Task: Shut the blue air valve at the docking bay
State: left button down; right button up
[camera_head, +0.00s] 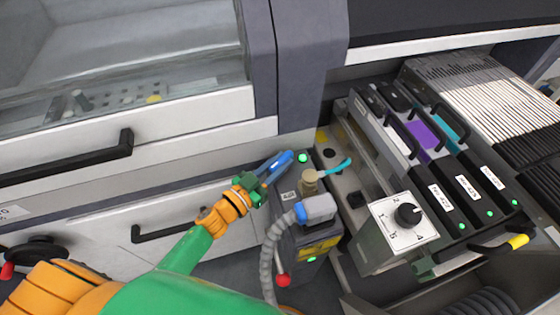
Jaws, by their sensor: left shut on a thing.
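The blue valve lever (281,162) shows at the docking bay, just left of a lit green lamp (303,158). It slants up to the right from my left gripper. My left gripper (266,175) is shut on the lever; its green and orange wrist comes in from the lower left. The fingers cover the lever's lower part, and the valve body under it is hard to make out. My right gripper is not in view.
Right of the lever are a tan fitting with a cyan tube (338,167) and a grey corrugated hose (270,251). A dial box (385,211) and several feeders with black handles stand further right. Cabinet drawers with a black handle (75,157) lie left.

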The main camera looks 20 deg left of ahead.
pick_arm(q)
jog(key=shift+w+a+m+g+h, duration=0.15)
jog(key=shift+m+g+h, duration=0.45)
jog(key=shift+m+h, duration=0.4)
jog(key=shift+f+m+g+h+b, duration=0.15)
jog(key=shift+m+g+h+b, duration=0.55)
jog(key=shift+h, duration=0.4)
jog(key=shift+m+g+h+b, duration=0.8)
jog(key=shift+g+h+b, duration=0.1)
jog(key=shift+g+b, duration=0.1)
jog(key=shift+m+g+h+b, duration=0.5)
jog(key=shift+g+h+b, duration=0.1)
jog(key=shift+g, duration=0.2)
jog(key=c, duration=0.7)
grip_release()
